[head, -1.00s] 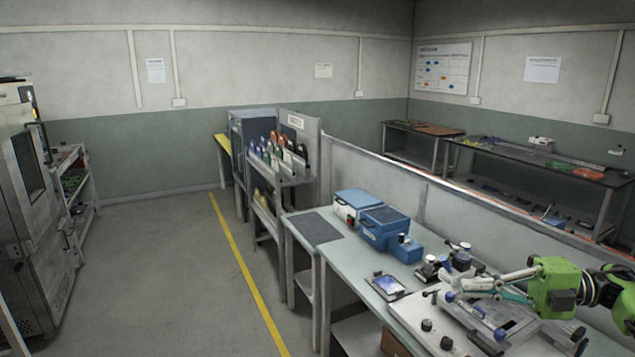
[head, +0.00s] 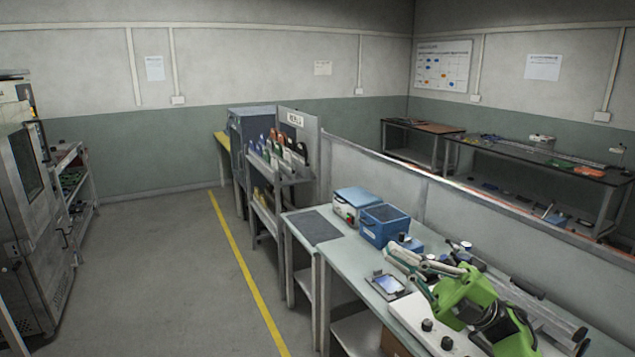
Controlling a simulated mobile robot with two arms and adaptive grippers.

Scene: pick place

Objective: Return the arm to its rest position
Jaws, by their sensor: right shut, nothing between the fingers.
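My right gripper (head: 402,262) is over the near workbench (head: 345,262) at the lower right of the head view. It is shut and holds nothing. Its pale fingers point left and toward the back, near the blue box, and I cannot tell whether they touch anything. My green right arm (head: 465,295) is folded low over the bench and hides part of the white panel and the small parts behind it. My left gripper is not in view.
A blue open box (head: 384,226) and a white-and-blue box (head: 352,203) stand on the bench by the partition (head: 380,182). A small device with a screen (head: 387,284) lies in front of the arm. A dark mat (head: 313,228) and the floor left of the bench are clear.

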